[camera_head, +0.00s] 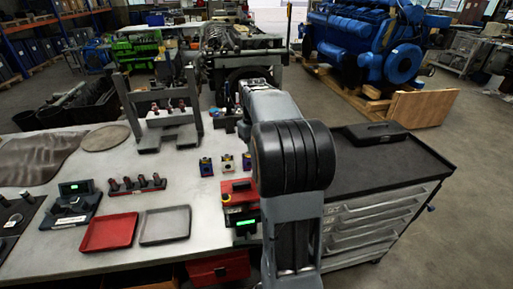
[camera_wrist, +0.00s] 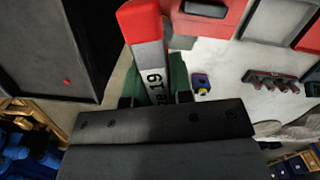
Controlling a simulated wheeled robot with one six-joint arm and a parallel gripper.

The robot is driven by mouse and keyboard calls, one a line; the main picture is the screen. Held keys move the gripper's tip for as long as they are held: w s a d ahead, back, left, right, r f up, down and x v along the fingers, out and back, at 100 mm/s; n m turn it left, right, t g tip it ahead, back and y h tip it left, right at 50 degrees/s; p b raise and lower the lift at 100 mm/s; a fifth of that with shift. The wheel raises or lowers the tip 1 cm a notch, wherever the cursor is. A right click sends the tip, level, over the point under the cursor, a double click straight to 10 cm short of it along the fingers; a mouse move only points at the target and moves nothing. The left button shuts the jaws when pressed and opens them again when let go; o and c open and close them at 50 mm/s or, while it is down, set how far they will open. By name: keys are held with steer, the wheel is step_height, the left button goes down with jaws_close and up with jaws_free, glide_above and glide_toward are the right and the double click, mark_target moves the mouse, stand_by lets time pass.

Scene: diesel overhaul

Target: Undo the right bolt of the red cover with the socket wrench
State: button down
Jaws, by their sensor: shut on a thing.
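In the wrist view my gripper (camera_wrist: 155,99) is shut on the socket wrench (camera_wrist: 150,58). It has a grey shaft marked 19 and a red end, which points toward the top of the picture. In the head view my own arm hides the gripper and the wrench. I cannot make out the red cover or its right bolt for certain in either view. A red box-like thing (camera_head: 238,190) lies on the bench just left of my arm. A red thing (camera_wrist: 204,16) also shows at the top of the wrist view.
The bench (camera_head: 60,255) bears a red tray (camera_head: 108,232), a grey tray (camera_head: 165,225), a rack of red-topped tools (camera_head: 136,184) and a grey stand (camera_head: 134,102). A black-topped drawer cabinet (camera_head: 385,165) stands right of my arm. A blue engine (camera_head: 365,40) stands behind.

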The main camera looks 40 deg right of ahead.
steer(key=shift+r, duration=0.75)
steer(key=m, duration=0.3)
steer(key=shift+m, duration=0.4)
steer(key=m+y, duration=0.1)
steer(key=m, duration=0.3)
steer(key=shift+t, duration=0.3)
steer(key=m, duration=0.8)
steer(key=shift+w+t, duration=0.1)
steer(key=shift+t, duration=0.3)
steer(key=m, duration=0.4)
steer(key=shift+m+t, duration=0.3)
steer(key=m, duration=0.4)
steer(key=shift+m, duration=0.4)
steer(key=m, duration=0.3)
steer(key=shift+m+t+h, duration=0.3)
steer(key=shift+m, duration=0.1)
steer(key=m, duration=0.4)
steer(key=shift+w+h, duration=0.1)
steer(key=shift+h, duration=0.2)
